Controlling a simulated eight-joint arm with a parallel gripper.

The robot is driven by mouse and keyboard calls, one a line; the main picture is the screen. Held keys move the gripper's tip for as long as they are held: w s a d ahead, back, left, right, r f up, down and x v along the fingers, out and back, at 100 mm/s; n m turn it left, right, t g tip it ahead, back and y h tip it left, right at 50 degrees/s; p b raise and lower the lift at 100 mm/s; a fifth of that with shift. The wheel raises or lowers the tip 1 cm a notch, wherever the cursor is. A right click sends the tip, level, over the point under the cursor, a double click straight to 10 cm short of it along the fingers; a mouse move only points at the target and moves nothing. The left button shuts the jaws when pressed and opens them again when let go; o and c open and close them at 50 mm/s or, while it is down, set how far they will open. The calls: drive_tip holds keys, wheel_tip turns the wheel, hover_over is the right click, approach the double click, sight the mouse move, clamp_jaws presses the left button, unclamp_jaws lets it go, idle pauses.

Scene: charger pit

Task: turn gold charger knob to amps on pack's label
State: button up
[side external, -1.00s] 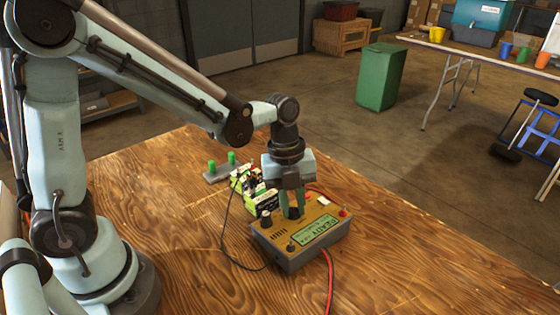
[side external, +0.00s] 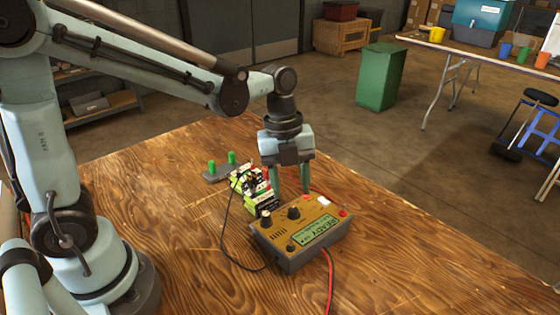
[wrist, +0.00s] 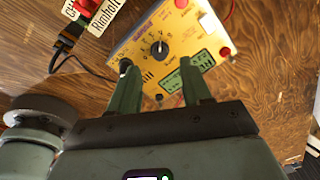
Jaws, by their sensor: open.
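The gold charger (side external: 301,233) sits on the wooden table, and its gold face also shows in the wrist view (wrist: 145,38). Its dark knob (side external: 294,213) stands near the middle of the face, with a white pointer mark in the wrist view (wrist: 159,48). The green display (side external: 318,231) reads READY. My gripper (side external: 290,192) is open and empty, above and apart from the knob. A green and white battery pack (side external: 250,190) lies behind the charger; its label (wrist: 104,22) shows only partly in the wrist view, with no amps figure readable.
A second dark knob (side external: 266,218) and red terminals (side external: 343,212) are on the charger. A black cable (side external: 226,225) and a red cable (side external: 329,275) run on the table. A grey block with green posts (side external: 222,170) stands behind.

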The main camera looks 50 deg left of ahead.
wheel_tip(320, 180, up, 7)
drive_tip(key=a, duration=0.1)
idle(0.3)
drive_tip(key=shift+a, duration=0.15)
drive_tip(key=s+a+f+n+t+y, duration=0.1)
drive_tip(key=s+a+n+t, duration=0.2)
drive_tip(key=n, duration=0.9)
drive_tip(key=s+a+f+n+t+y, duration=0.1)
drive_tip(key=s+a+n+t, duration=0.2)
drive_tip(key=n, duration=1)
drive_tip(key=shift+f+t, duration=0.4)
drive_tip(key=shift+t, duration=0.2)
drive_tip(key=shift+c, duration=0.3)
